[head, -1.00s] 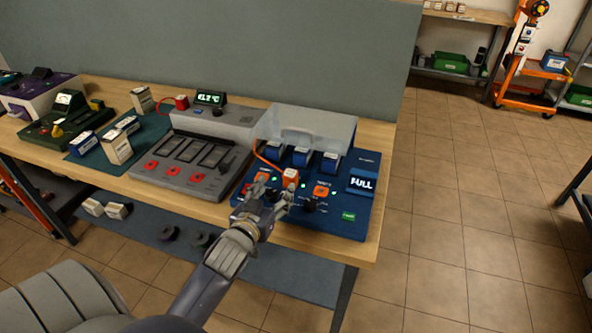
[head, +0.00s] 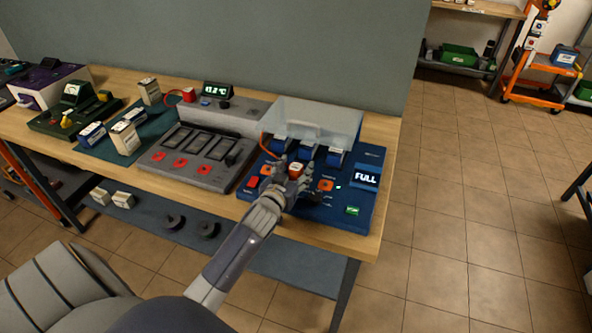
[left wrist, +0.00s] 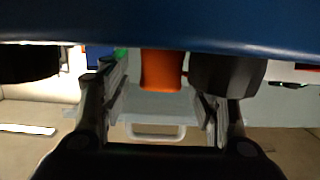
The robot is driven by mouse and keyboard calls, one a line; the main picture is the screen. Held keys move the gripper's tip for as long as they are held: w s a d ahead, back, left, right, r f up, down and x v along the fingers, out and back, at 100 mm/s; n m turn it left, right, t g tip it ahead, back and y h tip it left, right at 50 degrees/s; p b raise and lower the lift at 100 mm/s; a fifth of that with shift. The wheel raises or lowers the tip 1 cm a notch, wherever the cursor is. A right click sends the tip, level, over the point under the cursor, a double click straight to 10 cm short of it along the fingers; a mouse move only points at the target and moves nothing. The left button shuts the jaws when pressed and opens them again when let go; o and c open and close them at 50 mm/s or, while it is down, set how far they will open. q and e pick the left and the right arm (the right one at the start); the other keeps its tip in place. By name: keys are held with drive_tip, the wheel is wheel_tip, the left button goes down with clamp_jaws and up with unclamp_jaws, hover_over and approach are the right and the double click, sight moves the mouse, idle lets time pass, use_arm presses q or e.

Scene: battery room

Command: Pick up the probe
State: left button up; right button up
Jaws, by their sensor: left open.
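The orange probe (head: 296,169), with a pale top and an orange cable, stands on the blue charger panel (head: 335,212). It also shows as an orange block in the left wrist view (left wrist: 162,70). My left gripper (head: 292,175) is open at the probe, with its fingers on either side of it. In the left wrist view the open fingers (left wrist: 162,98) show left and right of the probe, with gaps. The hand hides the probe's lower part in the head view. My right gripper is not in view.
A clear cover (head: 315,118) stands raised behind the probe, over blue batteries (head: 306,155). A FULL display (head: 367,178) sits right of it. Dark knobs flank the probe in the wrist view.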

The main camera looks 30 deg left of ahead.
use_arm(q)
drive_tip(key=shift+w+a+f, duration=0.1)
drive_tip(key=shift+w, duration=0.35)
drive_tip(key=shift+s, duration=0.1)
drive_tip(key=c, duration=1.3)
drive_tip(key=shift+o, duration=0.2)
